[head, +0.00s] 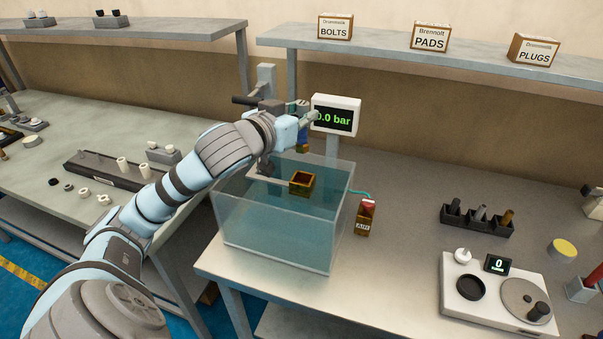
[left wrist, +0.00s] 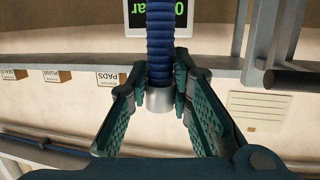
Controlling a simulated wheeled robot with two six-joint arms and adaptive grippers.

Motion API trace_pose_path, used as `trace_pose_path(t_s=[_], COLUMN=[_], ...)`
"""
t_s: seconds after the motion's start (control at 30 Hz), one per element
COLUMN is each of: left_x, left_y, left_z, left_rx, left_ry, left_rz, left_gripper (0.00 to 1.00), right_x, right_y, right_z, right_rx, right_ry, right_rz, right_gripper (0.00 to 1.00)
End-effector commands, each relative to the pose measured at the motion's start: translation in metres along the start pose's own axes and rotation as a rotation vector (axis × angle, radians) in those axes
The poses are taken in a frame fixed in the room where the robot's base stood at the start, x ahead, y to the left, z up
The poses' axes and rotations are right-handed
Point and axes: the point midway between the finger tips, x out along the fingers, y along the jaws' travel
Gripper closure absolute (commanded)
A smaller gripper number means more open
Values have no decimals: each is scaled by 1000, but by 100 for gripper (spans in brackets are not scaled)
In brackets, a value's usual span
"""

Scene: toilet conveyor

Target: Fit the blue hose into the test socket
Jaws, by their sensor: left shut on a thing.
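My left gripper (head: 302,108) is above the back of the water tank, just left of the pressure display. In the left wrist view its green fingers (left wrist: 160,84) are shut on the grey collar of the ribbed blue hose (left wrist: 160,42). The hose runs away from the collar towards the display. In the head view a short part of the blue hose (head: 302,137) hangs below the gripper, with a brownish end under it. A square brass-coloured open socket (head: 302,180) shows in the tank, below and apart from the hose. My right gripper is out of view.
The clear tank (head: 275,240) stands on the right bench. The display (head: 336,115) reads 0.0 bar. A red-topped AIR block (head: 366,216) stands right of the tank. A shelf (head: 385,48) with labelled boxes runs behind. A grey post (head: 267,78) stands behind the gripper.

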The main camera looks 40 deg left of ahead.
Motion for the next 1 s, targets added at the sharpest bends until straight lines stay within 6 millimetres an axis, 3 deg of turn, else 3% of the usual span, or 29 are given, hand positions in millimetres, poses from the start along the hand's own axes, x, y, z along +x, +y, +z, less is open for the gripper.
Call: trace_pose_path(t_s=[0.03,0.1,0.43,0.77,0.8,0.9,1.0], left_x=[5,9,20,21,21,21,21], left_y=[0,0,0,0,0,0,0], left_z=[27,47,99,105,106,105,105], left_rx=[2,1,-1,1,0,1,1], left_ry=[-7,-4,-2,1,0,1,1], left_rz=[0,1,2,2,2,2,2], left_gripper=[100,100,100,100,79,63,60], right_x=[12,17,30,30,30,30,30], right_y=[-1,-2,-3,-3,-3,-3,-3], right_z=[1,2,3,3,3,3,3], right_rx=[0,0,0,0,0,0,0], right_ry=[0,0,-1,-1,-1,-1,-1], right_rz=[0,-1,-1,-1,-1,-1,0], right_gripper=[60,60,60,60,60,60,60])
